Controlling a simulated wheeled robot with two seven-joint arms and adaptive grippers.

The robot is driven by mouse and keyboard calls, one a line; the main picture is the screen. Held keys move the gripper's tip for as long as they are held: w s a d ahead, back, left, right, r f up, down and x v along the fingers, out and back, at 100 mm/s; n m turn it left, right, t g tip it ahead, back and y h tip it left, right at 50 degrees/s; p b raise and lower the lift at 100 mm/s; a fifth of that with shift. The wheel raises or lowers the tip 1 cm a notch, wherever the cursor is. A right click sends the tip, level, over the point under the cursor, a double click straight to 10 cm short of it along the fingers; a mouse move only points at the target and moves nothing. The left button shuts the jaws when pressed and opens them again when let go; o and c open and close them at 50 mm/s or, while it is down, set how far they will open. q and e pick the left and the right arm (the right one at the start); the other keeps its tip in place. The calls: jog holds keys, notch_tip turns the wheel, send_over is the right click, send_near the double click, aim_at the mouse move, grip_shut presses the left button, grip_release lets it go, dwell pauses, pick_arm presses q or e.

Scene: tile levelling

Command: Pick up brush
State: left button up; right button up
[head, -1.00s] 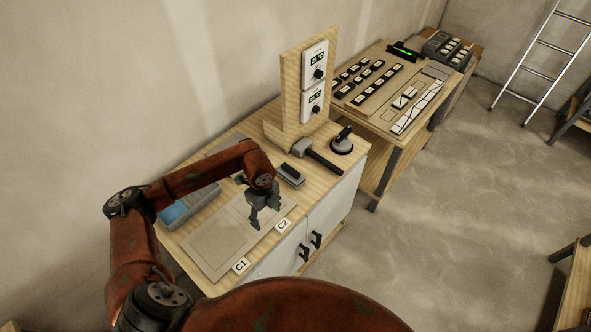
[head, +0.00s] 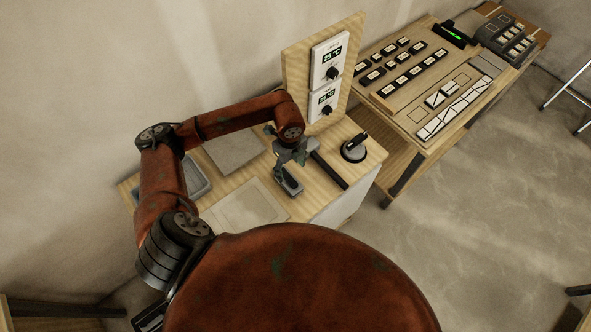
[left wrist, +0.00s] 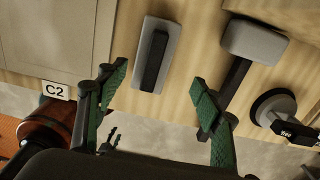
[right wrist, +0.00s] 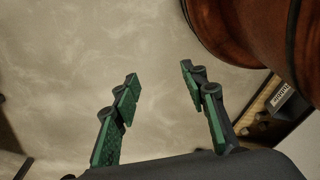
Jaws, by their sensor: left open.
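The brush, a light grey block with a black grip bar on top, lies on the wooden bench top. It shows in the left wrist view (left wrist: 147,80) and, partly covered by my gripper, in the head view (head: 290,186). My left gripper is open and empty, above the brush in the head view (head: 290,163). In the left wrist view (left wrist: 157,82) its fingers spread to either side of the brush, with the brush a little beyond the fingertips. My right gripper (right wrist: 160,75) is open and empty over the bare floor.
A mallet (left wrist: 253,41) lies close to the right of the brush. A suction cup (head: 354,151) stands beyond it. A flat panel (head: 240,206) lies left of the brush, with a C2 label (left wrist: 56,90). An upright board (head: 297,85) with two thermostats stands behind.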

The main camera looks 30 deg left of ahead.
aim_at(288, 177)
pick_arm(q)
jog(key=shift+s+a+f+p, duration=0.1)
jog(key=shift+s+f+p, duration=0.25)
jog(key=shift+s+f, duration=0.7)
jog(key=f, duration=0.1)
jog(key=w+f+p, duration=0.1)
jog(key=shift+a+f, duration=0.2)
jog(key=shift+f, duration=0.15)
jog(key=shift+w+f, duration=0.3)
jog(key=shift+f, duration=0.45)
jog(key=shift+s+f, duration=0.3)
jog(key=shift+s, duration=0.05)
jog(key=shift+w+f, duration=0.1)
jog(key=shift+w, duration=0.05)
jog(key=shift+c, duration=1.4)
jog(key=c, duration=1)
pick_arm(e)
jog(key=s, duration=0.1)
jog(key=s+r, duration=0.1)
jog(key=s, duration=0.1)
jog(key=shift+s+d+r, duration=0.2)
jog(key=shift+d+r, duration=0.05)
jog(key=shift+r, duration=0.1)
